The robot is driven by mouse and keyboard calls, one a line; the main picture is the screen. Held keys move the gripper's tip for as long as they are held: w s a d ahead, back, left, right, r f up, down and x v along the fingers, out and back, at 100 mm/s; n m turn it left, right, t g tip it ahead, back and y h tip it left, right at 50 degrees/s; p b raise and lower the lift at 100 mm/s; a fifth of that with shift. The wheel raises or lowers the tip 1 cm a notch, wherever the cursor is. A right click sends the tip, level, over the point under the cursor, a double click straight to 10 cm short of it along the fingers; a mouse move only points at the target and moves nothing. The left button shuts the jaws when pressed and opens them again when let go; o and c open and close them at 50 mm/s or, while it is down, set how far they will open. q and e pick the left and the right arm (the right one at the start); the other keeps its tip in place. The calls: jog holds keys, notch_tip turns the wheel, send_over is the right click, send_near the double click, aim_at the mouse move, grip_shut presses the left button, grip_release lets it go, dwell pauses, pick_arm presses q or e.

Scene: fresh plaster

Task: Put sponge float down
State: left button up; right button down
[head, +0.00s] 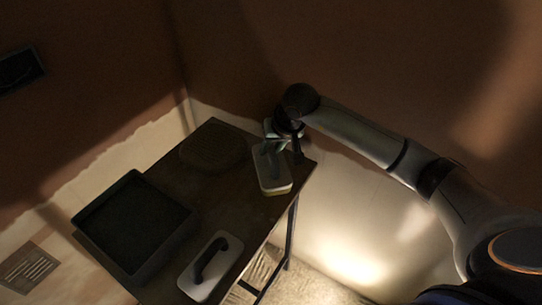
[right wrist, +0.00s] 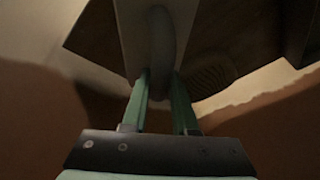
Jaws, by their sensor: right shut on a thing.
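The sponge float (head: 272,176) is a pale board with a yellowish layer along its lower edge, over the right part of the dark table (head: 190,180). My right gripper (head: 271,146) is shut on its handle. I cannot tell whether the float touches the table top. My left gripper is not in view.
A second float (head: 211,268) with a dark handle lies at the table's front edge. A dark rectangular tray (head: 130,205) stands at the left. A dark ribbed item (head: 213,148) lies at the back. Bare table shows in the middle.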

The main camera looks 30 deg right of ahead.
aim_at(283, 169)
jog(key=shift+w+d+f, duration=0.25)
jog(key=shift+w+f, duration=0.15)
jog(key=shift+f, duration=0.15)
jog(key=shift+w+f+p, duration=0.1)
jog(key=shift+f+p, duration=0.2)
jog(key=shift+f, duration=1.3)
jog(key=shift+f, duration=0.15)
jog(key=c, duration=0.7)
grip_release()
jog(key=v, duration=1.2)
